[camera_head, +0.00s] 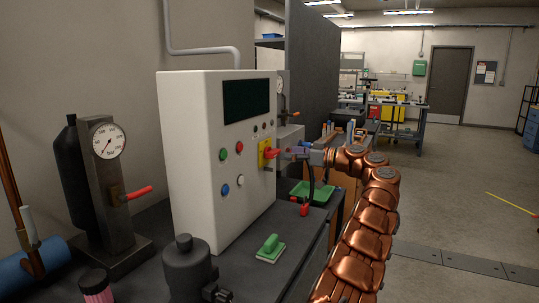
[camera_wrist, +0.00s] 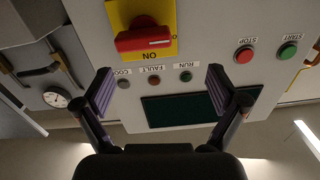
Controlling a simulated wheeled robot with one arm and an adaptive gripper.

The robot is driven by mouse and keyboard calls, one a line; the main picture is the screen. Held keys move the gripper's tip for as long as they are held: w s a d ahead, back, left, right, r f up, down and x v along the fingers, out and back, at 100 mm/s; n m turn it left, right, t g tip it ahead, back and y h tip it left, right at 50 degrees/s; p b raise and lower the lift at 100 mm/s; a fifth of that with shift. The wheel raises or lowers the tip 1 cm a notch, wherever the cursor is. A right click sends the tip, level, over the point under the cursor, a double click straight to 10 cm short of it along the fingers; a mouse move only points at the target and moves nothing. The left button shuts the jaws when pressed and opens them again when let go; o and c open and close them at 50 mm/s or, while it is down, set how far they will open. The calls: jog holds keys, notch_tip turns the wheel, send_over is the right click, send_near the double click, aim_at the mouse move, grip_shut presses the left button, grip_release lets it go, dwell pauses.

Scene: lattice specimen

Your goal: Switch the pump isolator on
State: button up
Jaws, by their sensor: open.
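The pump isolator's red handle (camera_head: 272,153) sits on a yellow plate (camera_head: 263,157) on the front of a white control cabinet (camera_head: 190,150). The wrist view shows the panel upside down. There the red handle (camera_wrist: 143,38) lies nearly level across the yellow plate (camera_wrist: 118,18), with the letters "ON" beside it. My gripper (camera_wrist: 160,85) is open and empty, its two fingers wide apart. The handle lies beyond the fingertips, towards the top of the wrist view, and is not between them. In the head view my gripper (camera_head: 285,152) is close in front of the handle; contact cannot be told.
Start (camera_wrist: 289,51) and stop (camera_wrist: 244,55) buttons, small lamps and a dark screen (camera_wrist: 190,111) are near the fingers. A gauge stand (camera_head: 105,180) with a red lever is left.

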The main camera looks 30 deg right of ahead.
aim_at(278, 152)
jog(key=shift+n, duration=0.3)
jog(key=shift+w+a+f+p, duration=0.15)
jog(key=shift+w+a, duration=0.2)
jog(key=shift+w, duration=0.75)
jog(key=shift+w+a+f+p, duration=0.2)
jog(key=shift+w+a, duration=0.1)
jog(key=shift+w, duration=0.8)
jog(key=shift+w+a+f+p, duration=0.15)
jog(key=shift+w+a, duration=0.2)
jog(key=shift+w, duration=0.75)
jog(key=c, duration=1.1)
jog(key=shift+c, duration=0.2)
